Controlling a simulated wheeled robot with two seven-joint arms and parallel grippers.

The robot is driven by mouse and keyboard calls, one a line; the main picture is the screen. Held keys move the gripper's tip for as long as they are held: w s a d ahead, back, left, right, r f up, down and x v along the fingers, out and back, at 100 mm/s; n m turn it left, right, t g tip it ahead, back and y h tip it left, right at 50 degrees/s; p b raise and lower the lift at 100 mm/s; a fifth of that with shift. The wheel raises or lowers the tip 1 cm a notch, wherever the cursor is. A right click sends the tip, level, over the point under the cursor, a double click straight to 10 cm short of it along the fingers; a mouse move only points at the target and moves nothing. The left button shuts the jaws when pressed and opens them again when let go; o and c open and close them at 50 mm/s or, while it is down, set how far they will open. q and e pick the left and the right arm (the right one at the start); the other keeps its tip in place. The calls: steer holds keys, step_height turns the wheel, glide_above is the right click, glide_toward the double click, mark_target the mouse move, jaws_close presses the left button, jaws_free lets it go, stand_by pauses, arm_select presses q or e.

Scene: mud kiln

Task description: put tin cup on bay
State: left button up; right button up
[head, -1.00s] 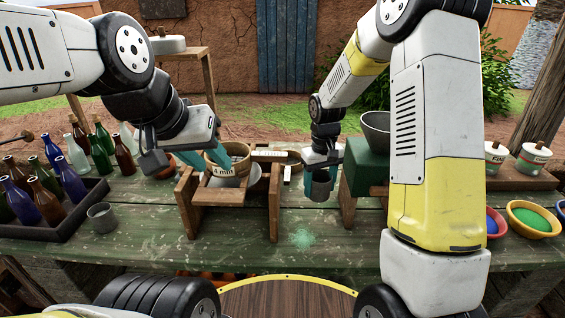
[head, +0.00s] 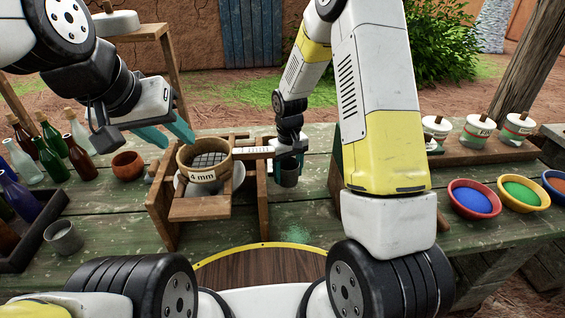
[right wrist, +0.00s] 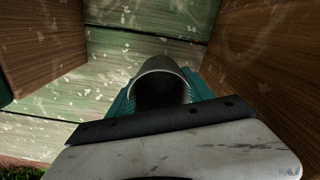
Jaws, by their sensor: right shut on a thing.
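My right gripper (head: 289,163) is shut on a grey tin cup (head: 288,179), just right of the wooden sieve stand. In the right wrist view the cup's rounded rim and dark inside (right wrist: 162,88) show between the teal fingers, over green planks with brown wood on both sides. I cannot tell if the cup touches the table. A second grey cup (head: 62,238) stands at the left front. My left gripper (head: 168,133) is open and empty, above and left of the sieve. I cannot tell which place is the bay.
The wooden stand (head: 165,215) holds a round sieve (head: 205,165) marked 4 mm, with a pale bowl below. A terracotta bowl (head: 128,165) and several bottles (head: 50,158) are left. Pigment bowls (head: 473,198) and lidded jars (head: 478,130) are right. My right arm hides part of the table.

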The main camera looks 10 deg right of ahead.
mark_target(288, 179)
steer(key=shift+f, duration=1.5)
steer(key=o, duration=1.3)
steer(key=shift+f, duration=0.1)
steer(key=shift+o, duration=0.2)
